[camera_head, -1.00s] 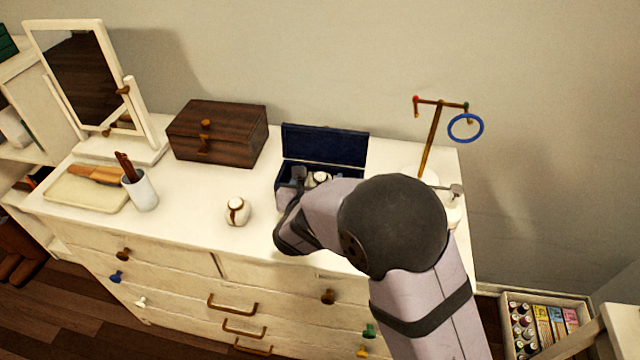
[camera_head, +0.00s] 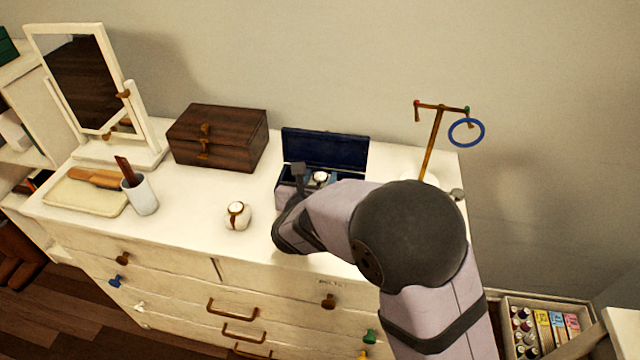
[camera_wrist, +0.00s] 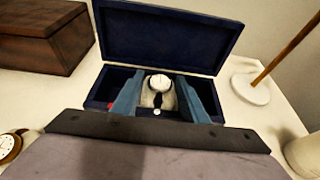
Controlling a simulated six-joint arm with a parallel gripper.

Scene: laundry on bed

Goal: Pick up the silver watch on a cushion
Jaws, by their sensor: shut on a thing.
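The silver watch (camera_wrist: 159,82) is wrapped on a pale cushion (camera_wrist: 149,98). It sits in the middle of an open dark blue box, with its round white face up. It also shows in the head view (camera_head: 320,177). My gripper (camera_wrist: 158,92) reaches into the box from the front, one finger on each side of the cushion, and is shut on it. The box (camera_wrist: 166,35) has its lid raised at the back. In the head view my wrist hides the box's front right, and the fingers show only partly.
A second watch on a cushion (camera_head: 238,215), with a brown strap, stands left of my arm. A brown wooden box (camera_head: 218,137) is behind it. A jewelry stand (camera_head: 431,140) with a blue ring is to the right.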

